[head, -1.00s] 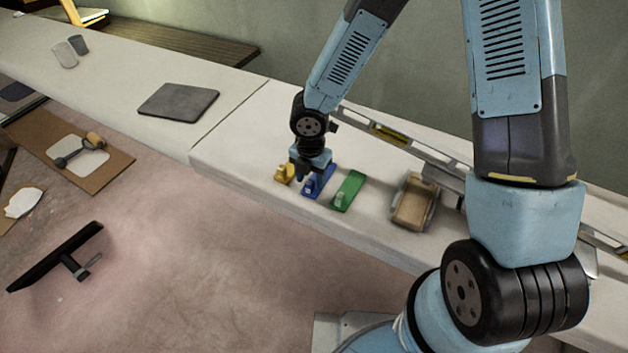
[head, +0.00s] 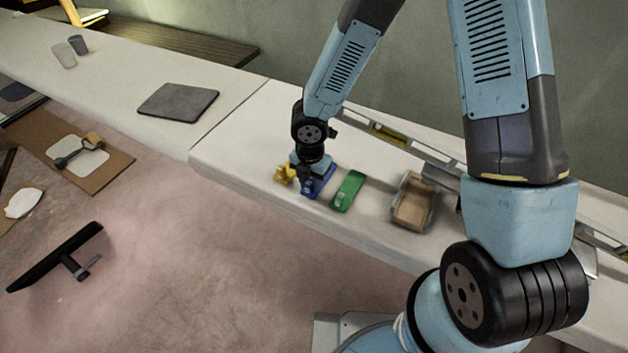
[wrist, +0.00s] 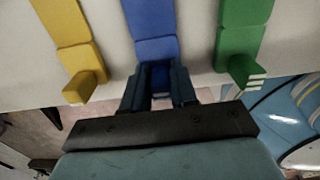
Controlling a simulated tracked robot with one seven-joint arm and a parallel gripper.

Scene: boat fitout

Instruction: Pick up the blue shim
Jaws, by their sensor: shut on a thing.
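The blue shim (head: 321,185) lies on the white bench near its front edge, between a yellow shim (head: 284,174) and a green shim (head: 348,190). It also shows in the wrist view (wrist: 150,28), running up from between the fingers. My gripper (head: 306,181) points down over its near end. In the wrist view my gripper (wrist: 157,84) is shut on the near part of the blue shim, one finger on each side. The arm hides part of the blue shim in the head view. I cannot tell any gap under it.
The yellow (wrist: 78,45) and green (wrist: 240,45) shims stand close on either side. A wooden-bottomed tray (head: 429,207) and a long spirit level (head: 388,133) are to the right. A dark flat pad (head: 178,102) lies left, with clear bench between.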

